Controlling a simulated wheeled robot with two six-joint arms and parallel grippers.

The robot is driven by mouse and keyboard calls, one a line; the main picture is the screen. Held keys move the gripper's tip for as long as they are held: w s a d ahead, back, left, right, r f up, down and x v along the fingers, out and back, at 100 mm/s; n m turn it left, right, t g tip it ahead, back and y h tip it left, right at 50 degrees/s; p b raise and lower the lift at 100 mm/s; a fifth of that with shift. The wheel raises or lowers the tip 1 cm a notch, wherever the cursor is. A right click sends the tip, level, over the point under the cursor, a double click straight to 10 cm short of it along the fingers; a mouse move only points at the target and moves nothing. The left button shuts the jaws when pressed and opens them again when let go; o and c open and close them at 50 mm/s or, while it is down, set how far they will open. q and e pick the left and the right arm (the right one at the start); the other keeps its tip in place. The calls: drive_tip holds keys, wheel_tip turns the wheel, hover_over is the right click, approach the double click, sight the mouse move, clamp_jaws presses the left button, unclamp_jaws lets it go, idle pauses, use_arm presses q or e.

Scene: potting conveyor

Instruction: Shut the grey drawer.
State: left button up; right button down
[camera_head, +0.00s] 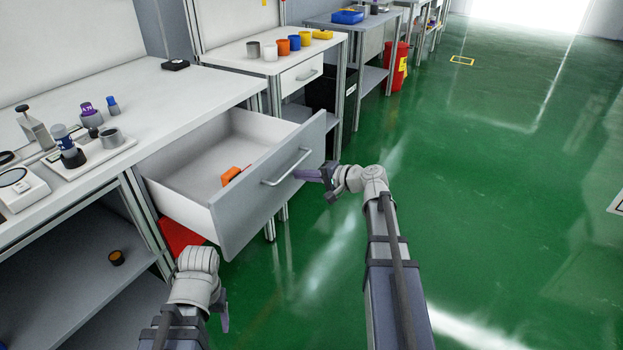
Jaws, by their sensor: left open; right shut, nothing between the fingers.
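The grey drawer (268,204) stands pulled out from under the white bench, with a bar handle on its grey front. An orange item (231,175) lies inside it. My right gripper (310,174) is shut and empty, its fingers pointing left at the drawer front, close to the right end of the handle. I cannot tell whether they touch it. My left gripper (224,313) is low in front of the bench, below the drawer's near corner and apart from it. Its fingers are mostly hidden by the wrist, but it is open.
The white bench top (175,100) holds a tray of bottles and a scale at the left. Below are an open shelf (85,290) and a red object (178,238) under the drawer. A second bench (228,52) with coloured cups stands behind. The green floor at right is clear.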

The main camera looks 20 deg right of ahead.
drive_tip(key=shift+w+a, duration=0.15)
drive_tip(key=shift+a, duration=0.05)
idle(0.3)
drive_tip(key=w+a, duration=0.5)
drive_tip(key=w, duration=0.2)
drive_tip(key=w+a, duration=0.6)
drive_tip(key=w, duration=0.1)
drive_tip(key=w+a, duration=0.5)
drive_tip(key=w, duration=0.2)
drive_tip(key=shift+w+a, duration=0.35)
drive_tip(key=shift+a, duration=0.05)
drive_tip(key=shift+w+r, duration=0.1)
drive_tip(key=shift+w+a, duration=0.1)
drive_tip(key=shift+a, duration=0.05)
